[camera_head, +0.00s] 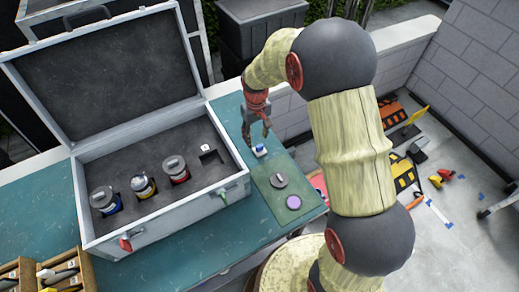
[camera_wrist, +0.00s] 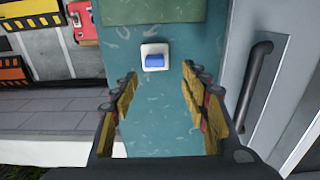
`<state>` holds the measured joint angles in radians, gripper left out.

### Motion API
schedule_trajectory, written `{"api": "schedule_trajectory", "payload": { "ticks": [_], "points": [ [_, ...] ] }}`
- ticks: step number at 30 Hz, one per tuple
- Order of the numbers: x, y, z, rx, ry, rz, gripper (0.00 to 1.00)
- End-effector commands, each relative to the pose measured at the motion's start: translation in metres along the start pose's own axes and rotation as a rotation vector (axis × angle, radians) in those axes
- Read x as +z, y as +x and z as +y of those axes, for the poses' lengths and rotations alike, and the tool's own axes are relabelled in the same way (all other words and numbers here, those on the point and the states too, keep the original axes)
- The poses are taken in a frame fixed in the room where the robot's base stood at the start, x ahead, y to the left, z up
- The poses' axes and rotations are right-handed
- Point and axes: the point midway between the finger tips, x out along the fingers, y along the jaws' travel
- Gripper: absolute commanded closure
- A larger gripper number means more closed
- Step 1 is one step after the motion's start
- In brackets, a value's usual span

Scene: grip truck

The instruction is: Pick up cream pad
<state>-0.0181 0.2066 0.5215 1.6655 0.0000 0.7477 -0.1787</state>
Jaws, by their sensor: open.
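The cream pad (camera_head: 260,150) is a small pale square with a blue block-like part on top. It lies on the teal bench top just beyond a green mat. In the wrist view the pad (camera_wrist: 146,66) is ahead of the fingertips, roughly centred between them. My gripper (camera_head: 257,138) points down close to the pad in the head view. In the wrist view my gripper (camera_wrist: 160,75) has its two fingers spread wide, with nothing between them. I cannot tell the exact height of the fingertips above the bench.
An open grey case (camera_head: 160,228) stands left of the gripper, with several jars in dark foam. The green mat (camera_head: 270,195) carries a grey round piece (camera_head: 279,181) and a purple disc (camera_head: 293,202). A wooden tray (camera_head: 85,272) sits at the lower left. The case wall and handle (camera_wrist: 257,75) flank the gripper's right.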

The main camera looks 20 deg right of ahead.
Motion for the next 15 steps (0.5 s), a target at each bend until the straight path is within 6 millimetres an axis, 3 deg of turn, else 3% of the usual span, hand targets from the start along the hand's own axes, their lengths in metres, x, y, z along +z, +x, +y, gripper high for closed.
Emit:
{"api": "schedule_trajectory", "payload": {
  "ticks": [15],
  "points": [
    [0.009,0.058,0.008,0.000,0.000,-0.002,0.55]
  ]
}}
